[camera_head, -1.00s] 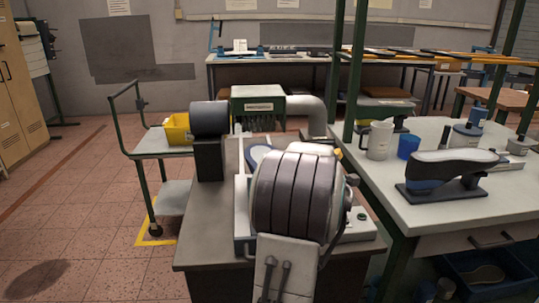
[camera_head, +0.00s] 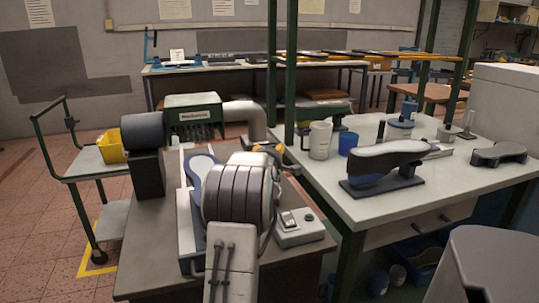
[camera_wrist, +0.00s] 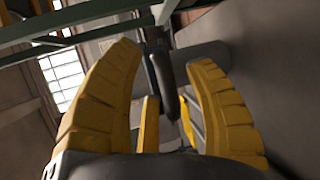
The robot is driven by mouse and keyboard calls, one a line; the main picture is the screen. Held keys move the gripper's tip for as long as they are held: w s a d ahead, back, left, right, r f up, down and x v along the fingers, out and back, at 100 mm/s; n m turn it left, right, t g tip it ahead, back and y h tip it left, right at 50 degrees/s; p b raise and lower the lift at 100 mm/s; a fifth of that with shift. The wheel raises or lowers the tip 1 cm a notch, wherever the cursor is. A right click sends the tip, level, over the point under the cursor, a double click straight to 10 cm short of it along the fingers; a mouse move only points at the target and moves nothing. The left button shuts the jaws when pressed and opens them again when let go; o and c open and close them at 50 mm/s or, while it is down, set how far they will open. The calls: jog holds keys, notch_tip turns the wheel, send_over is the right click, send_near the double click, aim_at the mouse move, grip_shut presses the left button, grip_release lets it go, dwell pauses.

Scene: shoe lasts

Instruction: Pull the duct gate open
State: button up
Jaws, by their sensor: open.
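A pale grey duct pipe (camera_head: 245,112) leaves the green extractor box (camera_head: 193,115) and bends down behind the bench. My gripper (camera_head: 268,150) shows in the head view as small yellow and dark parts near the duct's lower end, partly behind my arm. In the wrist view my gripper (camera_wrist: 170,95) is open, with its two yellow fingers apart. A dark rounded bar (camera_wrist: 163,75), possibly the gate's handle, appears between the fingers; I cannot tell whether they touch it. The gate plate itself is not clearly visible.
A grey bench (camera_head: 150,240) carries a dark cylinder unit and a small switch box (camera_head: 300,228). A white table (camera_head: 370,205) at right holds a mug (camera_head: 319,140), a blue cup (camera_head: 347,144) and a shoe last (camera_head: 385,160). Green posts rise close to the duct.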

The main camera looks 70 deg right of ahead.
jog(key=shift+d+f, duration=0.1)
jog(key=shift+d, duration=0.05)
grip_shut()
dwell(0.5)
